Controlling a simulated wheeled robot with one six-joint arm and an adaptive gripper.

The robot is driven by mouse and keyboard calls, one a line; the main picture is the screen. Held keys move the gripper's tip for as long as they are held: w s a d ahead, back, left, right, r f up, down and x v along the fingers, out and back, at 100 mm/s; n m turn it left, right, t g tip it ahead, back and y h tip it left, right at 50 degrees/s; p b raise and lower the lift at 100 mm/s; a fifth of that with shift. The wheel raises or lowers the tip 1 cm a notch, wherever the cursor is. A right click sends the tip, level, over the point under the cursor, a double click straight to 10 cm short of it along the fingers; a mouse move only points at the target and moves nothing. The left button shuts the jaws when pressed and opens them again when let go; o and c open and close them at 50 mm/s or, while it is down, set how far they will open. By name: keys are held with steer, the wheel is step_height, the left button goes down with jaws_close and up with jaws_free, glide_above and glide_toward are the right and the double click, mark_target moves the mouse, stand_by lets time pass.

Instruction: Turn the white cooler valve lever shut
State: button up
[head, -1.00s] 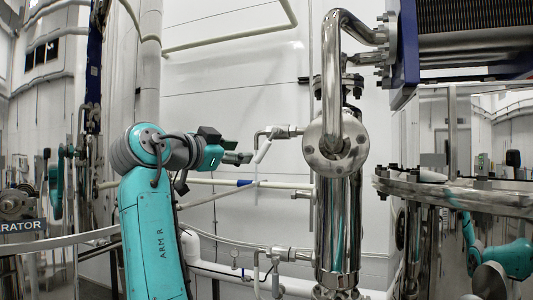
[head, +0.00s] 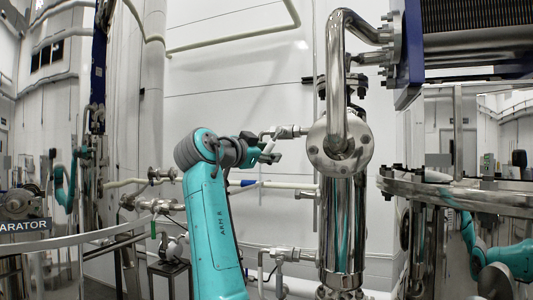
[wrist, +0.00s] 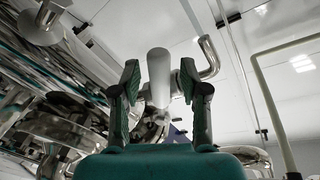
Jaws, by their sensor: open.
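The white cooler valve lever (head: 268,147) hangs slanting down from a steel valve (head: 283,132) on a pipe left of the tall polished cooler column. In the head view my gripper (head: 270,155) is at the lever and partly hides it. In the wrist view the lever's pale rounded grip (wrist: 158,68) stands between the two fingers of my gripper (wrist: 159,88). The fingers are apart, one on each side, with a visible gap to the lever. The lower end of the lever and the valve body are partly hidden in the wrist view.
The polished column (head: 342,225) with its flanged bend stands close right of the valve. A second valve (head: 290,254) sits on a lower pipe. A pale pipe with a blue band (head: 247,183) runs behind my arm. A white wall lies behind.

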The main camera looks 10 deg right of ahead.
jaws_close()
steer(key=shift+s+d+f+n+t+h, duration=0.1)
steer(key=shift+s+d+f+n+t, duration=0.3)
steer(key=shift+n, duration=0.75)
steer(key=shift+s+d+r+n+t+h, duration=0.1)
steer(key=shift+s+d+n, duration=0.35)
steer(key=shift+n, duration=0.75)
steer(key=shift+s+d+f+n+t+h, duration=0.1)
steer(key=shift+s+d+f+n+t, duration=0.15)
steer(key=shift+d+n, duration=0.65)
steer(key=shift+a+n, duration=0.25)
steer(key=shift+n, duration=0.1)
